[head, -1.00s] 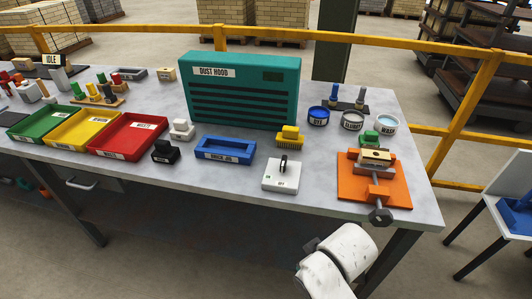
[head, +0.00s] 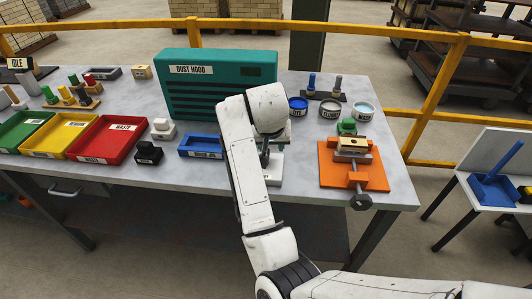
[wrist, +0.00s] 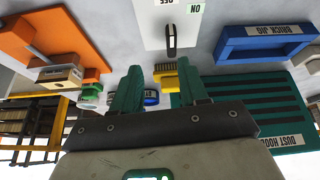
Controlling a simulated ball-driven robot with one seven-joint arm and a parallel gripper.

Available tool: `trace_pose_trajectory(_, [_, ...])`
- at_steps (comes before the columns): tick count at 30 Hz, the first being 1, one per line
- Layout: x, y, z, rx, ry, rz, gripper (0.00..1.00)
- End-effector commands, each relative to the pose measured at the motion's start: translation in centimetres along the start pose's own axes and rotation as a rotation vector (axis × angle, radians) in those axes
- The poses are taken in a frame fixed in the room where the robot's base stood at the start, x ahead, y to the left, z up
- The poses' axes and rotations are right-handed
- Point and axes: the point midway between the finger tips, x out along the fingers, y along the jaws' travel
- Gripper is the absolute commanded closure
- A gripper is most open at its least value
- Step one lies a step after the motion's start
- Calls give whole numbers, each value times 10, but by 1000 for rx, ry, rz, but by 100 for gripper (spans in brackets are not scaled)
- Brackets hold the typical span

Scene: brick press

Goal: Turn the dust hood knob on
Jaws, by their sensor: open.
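The dust hood (head: 185,95) is a teal slotted box at the back of the table. A white switch box (head: 273,176) in front of it is partly hidden by my arm in the head view. In the wrist view, the box (wrist: 150,28) carries a black bar knob (wrist: 171,38), its long axis upright in the picture.
A blue brick jig (head: 200,146) lies left of the switch box. An orange press base (head: 376,178) with a clamp lies right. A yellow brush (wrist: 164,72) shows near my fingers in the wrist view. Red, yellow and green trays fill the table's left.

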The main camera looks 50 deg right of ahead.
Motion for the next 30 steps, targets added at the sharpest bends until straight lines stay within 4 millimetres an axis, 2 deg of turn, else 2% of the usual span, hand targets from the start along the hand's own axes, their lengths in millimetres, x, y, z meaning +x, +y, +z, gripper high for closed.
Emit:
trace_pose_trajectory(4, [-8, -15, -12, 68, -45, -3, 56])
trace_pose_trajectory(11, [-4, -19, -15, 94, -67, 1, 56])
trace_pose_trajectory(14, [8, -18, -14, 93, -68, 3, 56])
trace_pose_trajectory(24, [68, -18, -10, 92, -68, 1, 56])
trace_pose_trajectory(30, [90, -19, -8, 93, -66, 0, 56])
